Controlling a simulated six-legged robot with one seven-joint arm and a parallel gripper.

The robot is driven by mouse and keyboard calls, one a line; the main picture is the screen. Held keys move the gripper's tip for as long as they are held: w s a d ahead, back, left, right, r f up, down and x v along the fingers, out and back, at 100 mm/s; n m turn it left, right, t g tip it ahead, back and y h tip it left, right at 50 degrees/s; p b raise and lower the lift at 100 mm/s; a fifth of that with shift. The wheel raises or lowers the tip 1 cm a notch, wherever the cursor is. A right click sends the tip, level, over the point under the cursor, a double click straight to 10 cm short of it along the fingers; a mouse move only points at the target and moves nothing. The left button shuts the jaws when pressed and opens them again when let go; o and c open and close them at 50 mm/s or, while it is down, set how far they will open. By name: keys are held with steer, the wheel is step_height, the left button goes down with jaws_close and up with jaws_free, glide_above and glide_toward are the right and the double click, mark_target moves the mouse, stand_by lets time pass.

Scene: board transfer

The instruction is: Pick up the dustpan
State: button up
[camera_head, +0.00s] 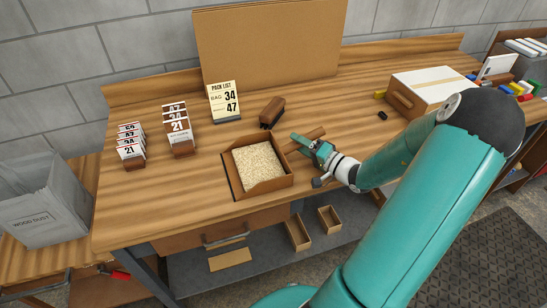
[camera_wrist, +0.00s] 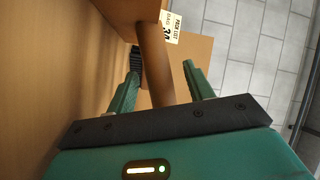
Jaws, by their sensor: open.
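The dustpan (camera_head: 283,184) is a wooden, open-fronted pan on the workbench, filled with pale sawdust. Its brown handle (camera_head: 308,135) sticks out to the right at the back. My gripper (camera_head: 303,146) is at that handle, its jaws open. In the wrist view, the handle (camera_wrist: 155,60) runs between the two open fingers of my gripper (camera_wrist: 160,64), with a gap visible on the right side. The pan's body (camera_wrist: 125,10) shows at the top of the wrist view. The pan rests on the bench.
A brown brush (camera_head: 272,111) lies behind the dustpan. A pack list sign (camera_head: 225,102) and several numbered card holders (camera_head: 178,130) stand to the left. A cardboard box (camera_head: 430,90) is at right. A grey wood dust bin (camera_head: 42,205) stands at far left. The bench's front left is clear.

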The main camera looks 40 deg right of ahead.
steer(key=shift+w+a, duration=0.1)
steer(key=shift+w, duration=0.3)
jaws_close()
steer(key=shift+r, duration=0.15)
